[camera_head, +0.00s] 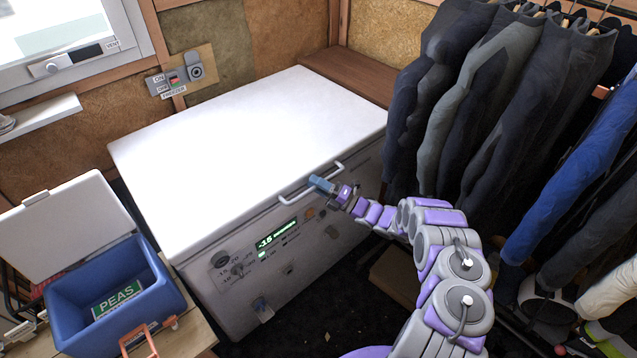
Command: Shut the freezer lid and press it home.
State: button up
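A white chest freezer stands in the middle of the view, and its lid (250,150) lies flat over the body (225,300). I cannot tell from here whether a thin gap is left under the lid's front edge. A pale handle (292,197) runs along the front edge. My gripper (320,184) is at the right part of this handle, touching or very close to it. Its fingers are too small to show whether they are open or shut. A green display reading -15 (277,234) glows on the freezer's front.
A blue cooler (120,318) with its white lid open holds a PEAS packet (117,299) at the lower left. Dark coats (490,90) hang close on the right. A wall switch (174,80) labelled FREEZER is behind. The lid's top is clear.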

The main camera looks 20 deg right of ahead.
jog(key=p+v, duration=0.3)
jog(key=v, duration=1.4)
jog(key=shift+s, duration=0.2)
jog(key=shift+d+f, duration=0.1)
jog(key=shift+f, duration=0.05)
